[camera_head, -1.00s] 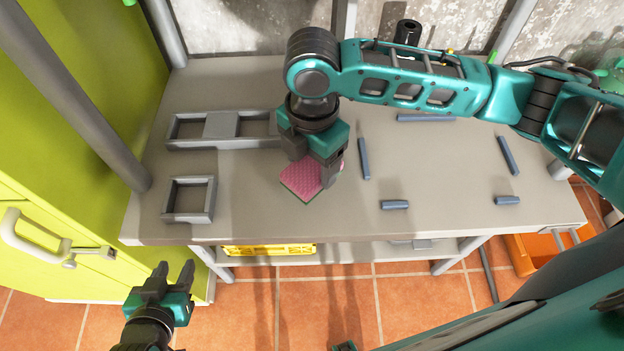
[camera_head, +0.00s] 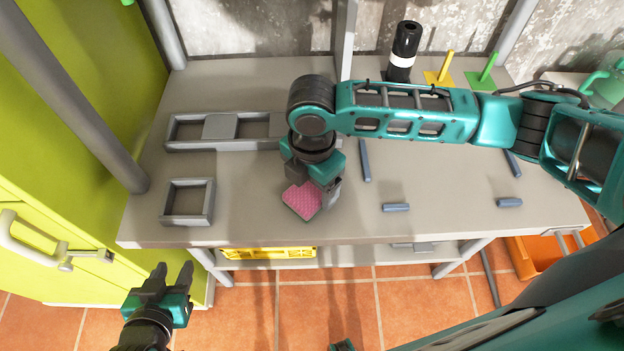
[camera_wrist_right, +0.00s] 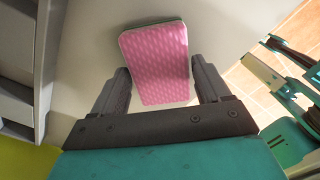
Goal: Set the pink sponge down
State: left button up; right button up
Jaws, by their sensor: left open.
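My left gripper (camera_head: 173,272) is open and empty, in front of the table's left end and over the floor.
A square grey frame (camera_head: 188,217) and a long grey rack (camera_head: 185,146) lie at the left. Blue-grey bars (camera_head: 396,207) lie to the right. A black bottle (camera_head: 402,55) and yellow (camera_head: 440,77) and green (camera_head: 483,80) pieces stand at the back.

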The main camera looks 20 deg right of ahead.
aim_at(312, 188)
jog(key=shift+o, duration=1.4)
notch_tip(312, 188, up, 12)
jog(key=p, duration=0.1)
jog(key=shift+r+p, duration=0.2)
jog(key=shift+p, duration=0.15)
